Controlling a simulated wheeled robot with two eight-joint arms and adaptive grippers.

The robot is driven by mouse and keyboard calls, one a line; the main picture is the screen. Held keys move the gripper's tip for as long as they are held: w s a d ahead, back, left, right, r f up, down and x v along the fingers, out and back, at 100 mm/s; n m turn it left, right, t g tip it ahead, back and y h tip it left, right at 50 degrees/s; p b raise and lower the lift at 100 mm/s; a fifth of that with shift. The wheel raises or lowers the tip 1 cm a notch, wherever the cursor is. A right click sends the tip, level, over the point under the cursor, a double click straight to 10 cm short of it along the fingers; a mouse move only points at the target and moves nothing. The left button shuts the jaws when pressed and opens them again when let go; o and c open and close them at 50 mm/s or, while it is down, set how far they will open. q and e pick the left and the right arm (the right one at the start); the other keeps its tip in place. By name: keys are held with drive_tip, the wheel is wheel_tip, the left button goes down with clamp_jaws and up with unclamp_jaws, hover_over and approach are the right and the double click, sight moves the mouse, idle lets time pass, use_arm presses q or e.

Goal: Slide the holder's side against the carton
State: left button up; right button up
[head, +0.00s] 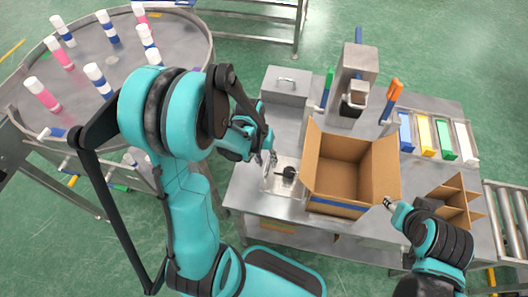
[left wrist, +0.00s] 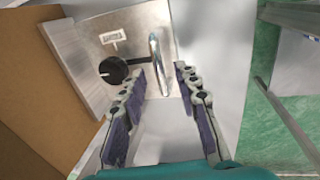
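The open cardboard carton (head: 345,172) stands on the steel bench, and its brown side shows at the left of the left wrist view (left wrist: 35,90). Left of it is a metal holder (head: 278,182) with a black knob and an upright silver handle. In the left wrist view a metal side wall of the holder (left wrist: 72,62) lies close to the carton; I cannot tell whether they touch. My left gripper (left wrist: 160,80) is open, its fingers on either side of the handle (left wrist: 158,62). My right gripper (head: 391,203) is by the carton's right front corner; its fingers are too small to read.
A steel box (head: 287,84) and a steel machine (head: 352,85) stand behind. A cardboard divider (head: 457,203) sits right of the carton, below several coloured trays (head: 442,138). A round table (head: 112,55) with several aerosol cans is at the left.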

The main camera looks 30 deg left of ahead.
use_arm(q)
wheel_tip(320, 180, up, 11)
drive_tip(key=a, duration=0.2)
drive_tip(key=shift+s, duration=0.35)
drive_tip(key=s+d+r+m+t+y, duration=0.2)
drive_tip(key=s+d+r+t, duration=0.3)
drive_tip(key=r+t, duration=0.1)
drive_tip(key=shift+s+d+r+m+t, duration=0.15)
drive_tip(key=shift+s+d+m+t, duration=0.15)
drive_tip(key=shift+s+d+m, duration=0.1)
idle(2.3)
